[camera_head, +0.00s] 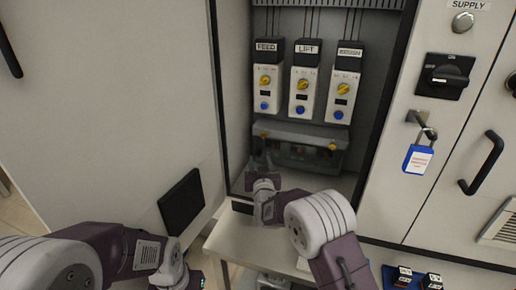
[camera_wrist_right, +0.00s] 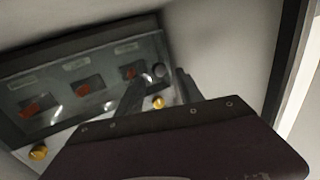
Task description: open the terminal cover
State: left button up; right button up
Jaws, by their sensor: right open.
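The terminal cover (camera_head: 300,143) is a clear, greyish lid across the bottom of the open cabinet, and it looks shut. It also shows tilted in the right wrist view (camera_wrist_right: 70,118), with orange-red terminals behind it. Brass knobs sit near its two ends, one at the left end (camera_head: 263,135) and one at the right end (camera_head: 332,146). My right gripper (camera_head: 262,166) is open and empty just in front of the cover's left end. In the right wrist view its fingers (camera_wrist_right: 163,85) overlap one end of the cover; contact cannot be told. My left gripper's jaws are out of sight.
Above the cover hang the FEED (camera_head: 265,92), LIFT (camera_head: 303,92) and third (camera_head: 343,95) drive units. The open cabinet door (camera_head: 110,100) stands left. A blue padlock (camera_head: 418,159) hangs on the right panel below a black switch (camera_head: 445,76). A pale shelf (camera_head: 235,240) lies below.

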aim_at(259, 154)
jog(key=w, duration=0.2)
jog(key=shift+w, duration=0.3)
jog(key=shift+w+a, duration=0.1)
jog(key=shift+w, duration=0.4)
grip_shut()
dwell(0.9)
